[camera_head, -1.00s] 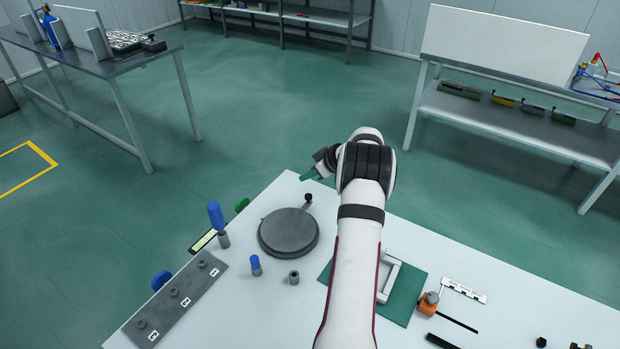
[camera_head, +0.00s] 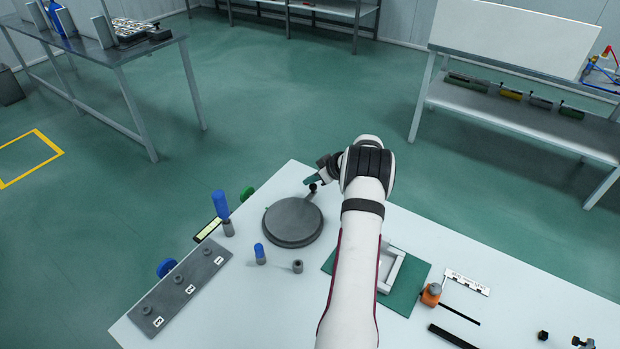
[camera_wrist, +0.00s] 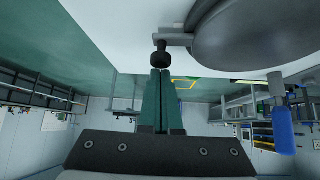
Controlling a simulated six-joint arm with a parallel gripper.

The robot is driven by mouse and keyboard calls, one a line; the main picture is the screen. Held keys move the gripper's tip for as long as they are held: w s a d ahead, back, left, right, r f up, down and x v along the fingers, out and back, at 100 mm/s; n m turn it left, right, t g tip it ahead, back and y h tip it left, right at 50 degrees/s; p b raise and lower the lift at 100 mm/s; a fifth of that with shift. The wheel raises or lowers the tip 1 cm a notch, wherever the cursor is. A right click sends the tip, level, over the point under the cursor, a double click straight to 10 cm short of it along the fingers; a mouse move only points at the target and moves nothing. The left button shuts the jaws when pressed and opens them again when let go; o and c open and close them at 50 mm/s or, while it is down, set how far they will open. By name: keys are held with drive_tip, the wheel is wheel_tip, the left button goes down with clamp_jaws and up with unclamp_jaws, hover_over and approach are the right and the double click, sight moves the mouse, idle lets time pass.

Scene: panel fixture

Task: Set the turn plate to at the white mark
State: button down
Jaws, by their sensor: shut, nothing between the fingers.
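The turn plate (camera_head: 292,221) is a dark grey round disc on the white table, left of my arm. Its short arm with a black knob (camera_head: 313,187) points toward the table's back edge. My gripper (camera_head: 314,181) is shut and empty, with green fingers at the knob. In the wrist view the plate (camera_wrist: 240,35) fills the upper right. The knob (camera_wrist: 160,58) stands right at the tips of my gripper (camera_wrist: 160,72); I cannot tell whether they touch. I cannot make out a white mark beside the plate.
A numbered grey strip (camera_head: 172,289) lies at the front left. A green mat (camera_head: 405,285) with a grey frame lies right, near an orange item (camera_head: 431,294).

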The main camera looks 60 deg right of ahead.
drive_tip(key=shift+s+f, duration=0.15)
drive_tip(key=shift+s, duration=0.7)
